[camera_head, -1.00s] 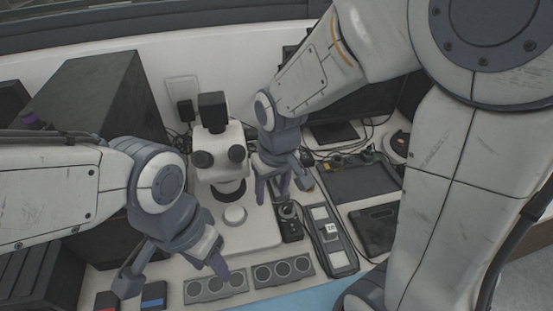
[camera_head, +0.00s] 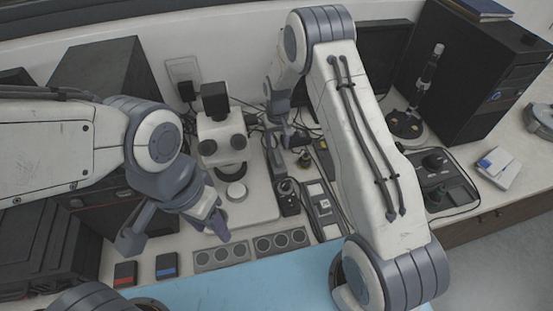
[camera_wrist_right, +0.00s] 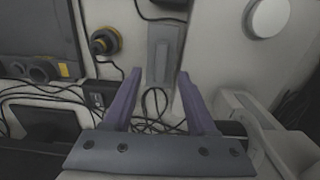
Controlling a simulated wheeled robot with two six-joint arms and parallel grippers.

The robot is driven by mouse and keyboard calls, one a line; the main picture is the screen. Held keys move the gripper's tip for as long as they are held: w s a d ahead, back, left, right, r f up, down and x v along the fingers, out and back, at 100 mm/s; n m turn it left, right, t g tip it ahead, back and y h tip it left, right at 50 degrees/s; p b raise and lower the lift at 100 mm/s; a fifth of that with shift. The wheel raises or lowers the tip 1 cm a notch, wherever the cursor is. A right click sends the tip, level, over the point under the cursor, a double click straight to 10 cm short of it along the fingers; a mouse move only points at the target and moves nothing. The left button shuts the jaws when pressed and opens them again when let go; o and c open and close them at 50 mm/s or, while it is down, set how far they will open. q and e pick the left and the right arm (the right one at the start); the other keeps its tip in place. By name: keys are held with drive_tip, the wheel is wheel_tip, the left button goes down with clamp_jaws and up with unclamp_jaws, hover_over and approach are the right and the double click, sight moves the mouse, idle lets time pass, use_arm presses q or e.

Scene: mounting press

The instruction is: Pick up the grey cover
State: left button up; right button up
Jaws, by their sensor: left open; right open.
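A long grey piece, which looks like the grey cover (camera_wrist_right: 165,52), lies on the white bench in the right wrist view, just beyond and between my right fingertips. In the head view it seems to be the grey strip (camera_head: 277,161) right of the microscope. My right gripper (camera_wrist_right: 159,73) is open and empty, its fingers pointing toward the piece without visible contact. In the head view my right gripper (camera_head: 283,133) is near the cables behind it, partly hard to make out. My left gripper (camera_head: 177,235) is open and empty over the bench front left.
The white microscope (camera_head: 222,140) stands between my grippers. A black device with a knob (camera_head: 287,196) sits close to the grey piece, and loose cables (camera_wrist_right: 152,108) lie beneath my right gripper. Grey trays with round wells (camera_head: 222,256) lie in front, above a blue mat (camera_head: 240,287).

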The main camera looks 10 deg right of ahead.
sight(277, 156)
wheel_tip(277, 156, down, 5)
drive_tip(key=p, duration=0.3)
drive_tip(key=shift+w+a, duration=0.1)
drive_tip(key=shift+w, duration=0.05)
drive_tip(key=shift+f, duration=0.35)
clamp_jaws()
